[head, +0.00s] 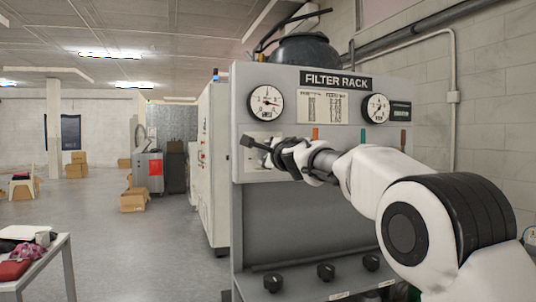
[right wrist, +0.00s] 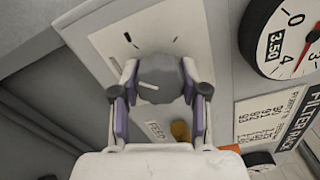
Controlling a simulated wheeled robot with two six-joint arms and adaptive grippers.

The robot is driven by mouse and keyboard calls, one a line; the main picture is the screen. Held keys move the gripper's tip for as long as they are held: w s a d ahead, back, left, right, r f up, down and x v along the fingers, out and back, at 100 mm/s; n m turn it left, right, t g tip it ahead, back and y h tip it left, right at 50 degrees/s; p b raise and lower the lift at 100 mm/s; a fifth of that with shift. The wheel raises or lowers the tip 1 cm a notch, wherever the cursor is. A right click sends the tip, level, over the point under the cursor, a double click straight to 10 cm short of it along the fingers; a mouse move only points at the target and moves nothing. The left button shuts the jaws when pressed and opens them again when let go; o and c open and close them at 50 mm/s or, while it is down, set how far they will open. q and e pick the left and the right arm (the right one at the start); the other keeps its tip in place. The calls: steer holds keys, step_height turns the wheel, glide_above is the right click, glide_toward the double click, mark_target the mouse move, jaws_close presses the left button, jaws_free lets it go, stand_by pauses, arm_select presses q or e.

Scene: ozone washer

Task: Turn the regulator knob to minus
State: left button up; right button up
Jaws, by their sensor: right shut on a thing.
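The regulator knob (right wrist: 162,78) is a dark grey round knob with a short white pointer line, on a pale plate (right wrist: 112,40) of the filter rack. The pointer lies toward the left in the right wrist view. Small dark marks stand on the plate above the knob; I cannot read them surely. My right gripper (right wrist: 162,92) is shut on the knob, with one finger on each side. In the head view my right gripper (head: 270,150) is at the rack's front below the left gauge and hides the knob. My left gripper is not in view.
The filter rack (head: 240,110) carries a left gauge (head: 266,102) and a right gauge (head: 376,108). Several black knobs, one a middle knob (head: 326,271), line its lower edge. A white cabinet (head: 211,160) stands to the left. Open floor (head: 150,240) lies beyond a small table (head: 45,262).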

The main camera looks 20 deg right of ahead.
stand_by(0.3)
steer(key=o, duration=1.2)
steer(key=shift+c, duration=0.2)
